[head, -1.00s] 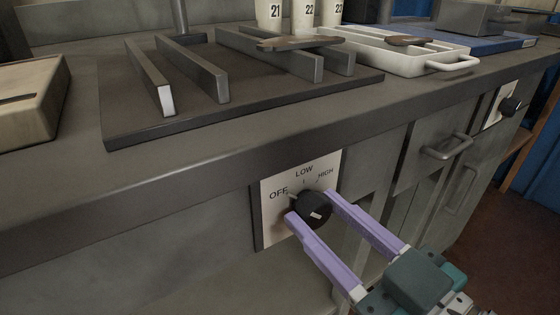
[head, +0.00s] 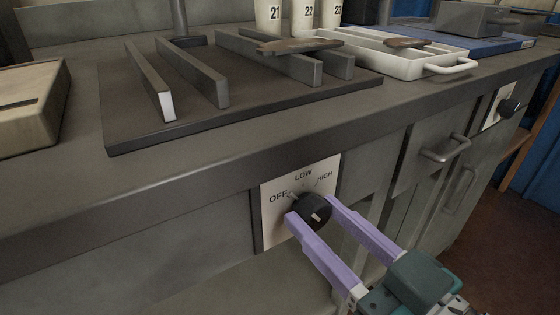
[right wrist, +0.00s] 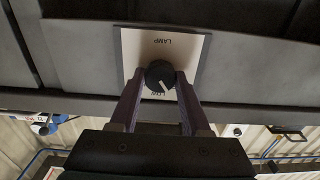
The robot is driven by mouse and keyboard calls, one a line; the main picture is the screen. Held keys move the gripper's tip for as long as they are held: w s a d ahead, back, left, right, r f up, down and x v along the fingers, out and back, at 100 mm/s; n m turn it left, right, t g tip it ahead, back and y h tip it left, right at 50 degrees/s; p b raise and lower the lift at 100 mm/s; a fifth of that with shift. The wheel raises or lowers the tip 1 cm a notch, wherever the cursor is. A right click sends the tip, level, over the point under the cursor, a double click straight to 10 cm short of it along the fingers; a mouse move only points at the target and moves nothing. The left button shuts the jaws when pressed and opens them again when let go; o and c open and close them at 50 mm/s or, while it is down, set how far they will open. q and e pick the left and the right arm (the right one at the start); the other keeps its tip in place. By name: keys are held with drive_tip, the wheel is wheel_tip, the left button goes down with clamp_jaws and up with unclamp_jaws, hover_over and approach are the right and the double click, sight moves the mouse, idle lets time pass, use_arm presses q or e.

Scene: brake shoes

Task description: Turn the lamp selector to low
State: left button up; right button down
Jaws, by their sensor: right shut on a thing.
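The lamp selector is a round black knob (head: 313,208) on a white plate (head: 273,222) on the cabinet front, with OFF, LOW and HIGH printed around its top. A white mark shows on the knob's face. In the right wrist view the plate (right wrist: 191,45) appears upside down with the word LAMP, and the mark on the knob (right wrist: 158,74) slants toward the LOW side; I cannot tell its exact setting. My right gripper (head: 309,207) has its purple fingers shut on the knob, one on each side. My left gripper is not in view.
A second knob on a white plate (head: 490,119) is further right on the cabinet front. Drawer handles (head: 445,150) stick out between them. The counter above carries a dark rack (head: 130,137), a white tray (head: 441,72) and numbered white cups (head: 308,14).

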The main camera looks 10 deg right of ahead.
drive_tip(key=m, duration=0.3)
drive_tip(key=shift+p, duration=0.35)
drive_tip(key=shift+m, duration=1.9)
drive_tip(key=shift+c, duration=1.8)
unclamp_jaws()
drive_tip(key=p+v, duration=0.1)
drive_tip(key=v, duration=0.9)
drive_tip(key=shift+p, duration=0.35)
